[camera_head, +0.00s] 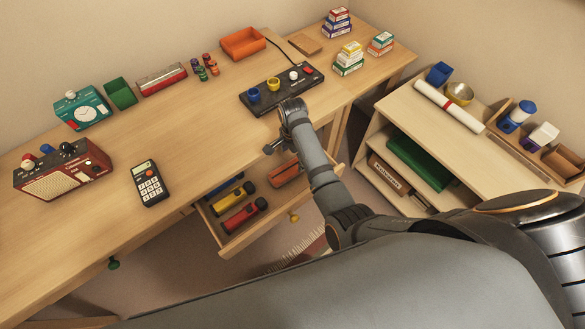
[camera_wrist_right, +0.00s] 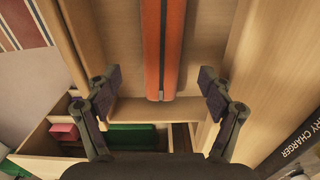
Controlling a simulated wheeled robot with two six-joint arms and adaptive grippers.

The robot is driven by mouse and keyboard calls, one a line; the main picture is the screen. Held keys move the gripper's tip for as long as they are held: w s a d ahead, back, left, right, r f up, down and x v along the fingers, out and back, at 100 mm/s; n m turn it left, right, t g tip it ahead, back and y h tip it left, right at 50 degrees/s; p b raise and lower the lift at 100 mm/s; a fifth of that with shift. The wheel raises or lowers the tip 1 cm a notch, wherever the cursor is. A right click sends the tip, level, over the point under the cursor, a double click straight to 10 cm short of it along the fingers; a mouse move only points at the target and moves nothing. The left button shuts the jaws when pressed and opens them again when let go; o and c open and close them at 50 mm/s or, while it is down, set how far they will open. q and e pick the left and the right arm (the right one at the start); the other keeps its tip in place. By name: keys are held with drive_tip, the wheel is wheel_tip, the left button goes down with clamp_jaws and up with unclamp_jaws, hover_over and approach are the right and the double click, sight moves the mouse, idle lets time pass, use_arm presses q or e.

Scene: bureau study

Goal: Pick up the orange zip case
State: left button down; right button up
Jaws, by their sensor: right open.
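The orange zip case (camera_head: 286,173) lies in the open desk drawer (camera_head: 233,247), in its right part, partly hidden by my right arm. In the right wrist view the orange zip case (camera_wrist_right: 164,48) is a long orange shape with a dark lengthwise line and a small grey end piece. My right gripper (camera_head: 279,146) hangs at the desk's front edge over the drawer. In the wrist view my right gripper (camera_wrist_right: 155,78) is open and empty, one finger on each side of the case's line, apart from it. My left gripper is not in view.
A black control panel (camera_head: 282,88) sits on the desk above my gripper. A calculator (camera_head: 147,184) lies to the left. A low shelf (camera_head: 440,130) stands at right.

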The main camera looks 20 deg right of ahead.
sight(293, 166)
drive_tip(key=f, duration=0.8)
drive_tip(key=shift+w+b, duration=0.2)
drive_tip(key=shift+b, duration=0.1)
drive_tip(key=c, duration=1.3)
